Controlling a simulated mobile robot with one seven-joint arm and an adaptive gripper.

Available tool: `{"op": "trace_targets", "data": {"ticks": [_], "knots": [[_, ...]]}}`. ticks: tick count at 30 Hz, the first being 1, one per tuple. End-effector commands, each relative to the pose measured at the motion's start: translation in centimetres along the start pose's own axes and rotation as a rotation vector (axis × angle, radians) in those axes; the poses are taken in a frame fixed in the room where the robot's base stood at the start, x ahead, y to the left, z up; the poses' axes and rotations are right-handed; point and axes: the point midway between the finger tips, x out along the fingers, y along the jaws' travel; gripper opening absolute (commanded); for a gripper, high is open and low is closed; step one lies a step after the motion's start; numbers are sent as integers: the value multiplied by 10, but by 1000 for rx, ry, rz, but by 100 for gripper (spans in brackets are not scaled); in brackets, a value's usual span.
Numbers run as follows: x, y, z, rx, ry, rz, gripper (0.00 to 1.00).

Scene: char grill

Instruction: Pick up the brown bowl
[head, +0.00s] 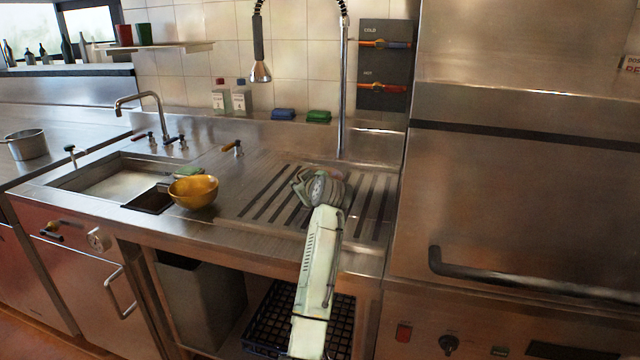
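The brown bowl (194,191) is yellow-brown and rounded. It stands upright on the steel counter, at the right edge of the sink and next to a small dark basin. My gripper (305,187) is over the ribbed draining board, to the right of the bowl and clearly apart from it. My pale arm reaches up from the bottom of the picture. The gripper's fingers are small and partly hidden by the wrist, so I cannot tell whether they are open or shut.
The sink (118,182) with its curved tap (150,97) lies left of the bowl. A tall hose tap (342,85) rises behind the draining board (265,207). A large steel appliance (520,200) with a protruding handle bounds the right. A metal pot (27,145) stands far left.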

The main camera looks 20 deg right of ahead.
Motion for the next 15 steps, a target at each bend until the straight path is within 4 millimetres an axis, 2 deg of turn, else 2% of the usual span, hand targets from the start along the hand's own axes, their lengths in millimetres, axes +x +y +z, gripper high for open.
{"op": "trace_targets", "data": {"ticks": [9,15], "knots": [[6,0,0,-1,1,1,28],[6,0,0,0,1,1,15]]}}
